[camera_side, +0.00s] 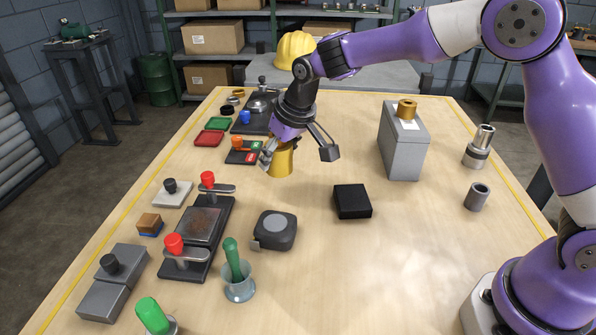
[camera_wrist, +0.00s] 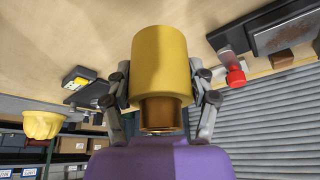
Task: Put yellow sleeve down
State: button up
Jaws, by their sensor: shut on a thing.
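The yellow sleeve (camera_side: 282,161) is at my gripper (camera_side: 290,155) over the middle-left of the table. In the wrist view the sleeve (camera_wrist: 160,62) fills the centre, with a narrower brown-gold end (camera_wrist: 161,112) towards my palm. The fingers of my gripper (camera_wrist: 162,85) lie along both of its sides and are shut on it. The sleeve looks about upright in the side view. Whether its lower end touches the table or hangs just above it, I cannot tell.
A black block (camera_side: 352,201) and a tape measure (camera_side: 275,230) lie nearer the camera. A grey box (camera_side: 403,150) with a brass ring (camera_side: 407,108) on top stands to the right. A small dark tray (camera_side: 243,157) lies close on the left. Bare wood (camera_side: 335,115) lies behind and right.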

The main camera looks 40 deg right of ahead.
jog(key=w+d+f, duration=0.1)
jog(key=d, duration=0.1)
jog(key=w+d+f, duration=0.1)
jog(key=w, duration=0.1)
jog(key=shift+d+f, duration=0.3)
jog(key=shift+d, duration=0.05)
jog(key=shift+f, duration=2.05)
jog(key=shift+f, duration=0.15)
jog(key=o, duration=1.4)
jog(key=shift+s, duration=0.1)
jog(key=shift+o, duration=0.2)
